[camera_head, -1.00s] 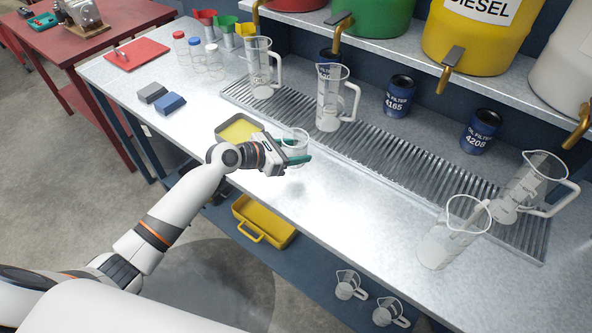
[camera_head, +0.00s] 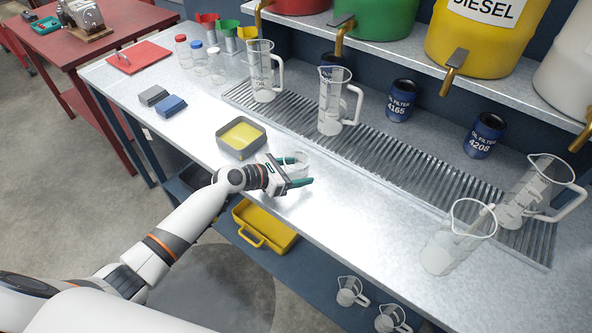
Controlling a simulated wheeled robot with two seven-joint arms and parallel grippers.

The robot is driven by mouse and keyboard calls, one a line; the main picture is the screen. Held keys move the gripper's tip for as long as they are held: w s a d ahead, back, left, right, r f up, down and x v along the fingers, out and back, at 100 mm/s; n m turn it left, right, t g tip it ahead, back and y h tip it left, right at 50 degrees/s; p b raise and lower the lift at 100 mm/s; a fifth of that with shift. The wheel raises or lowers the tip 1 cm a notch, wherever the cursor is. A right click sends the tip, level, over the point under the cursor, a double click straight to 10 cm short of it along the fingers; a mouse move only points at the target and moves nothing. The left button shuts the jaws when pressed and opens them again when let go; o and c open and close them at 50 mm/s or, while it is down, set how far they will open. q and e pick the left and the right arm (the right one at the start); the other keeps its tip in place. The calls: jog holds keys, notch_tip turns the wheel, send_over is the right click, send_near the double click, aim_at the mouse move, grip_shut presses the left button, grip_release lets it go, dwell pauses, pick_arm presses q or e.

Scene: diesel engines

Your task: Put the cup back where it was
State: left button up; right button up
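A small clear cup (camera_head: 298,165) is between the green fingertips of my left gripper (camera_head: 297,172), low over the front part of the grey workbench (camera_head: 345,215). My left gripper appears shut on the cup; its fingers cover part of it. I cannot tell whether the cup's base touches the bench. Two similar small measuring cups, one at the left (camera_head: 349,291) and one at the right (camera_head: 392,319), are on the blue lower shelf. My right gripper is not in view.
A grey tray with yellow inside (camera_head: 220,146) lies just left of the gripper. Tall measuring jugs stand at the grating (camera_head: 400,165), with another jug (camera_head: 455,240) at the right front. A yellow bin (camera_head: 264,228) sits below.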

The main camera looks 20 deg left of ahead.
pick_arm(q)
jog(key=shift+o, duration=0.4)
jog(key=shift+r, duration=0.1)
jog(key=shift+s+a+r, duration=0.1)
jog(key=shift+a+r, duration=0.05)
jog(key=v, duration=1.1)
jog(key=shift+s+a, duration=0.2)
jog(key=shift+s, duration=0.05)
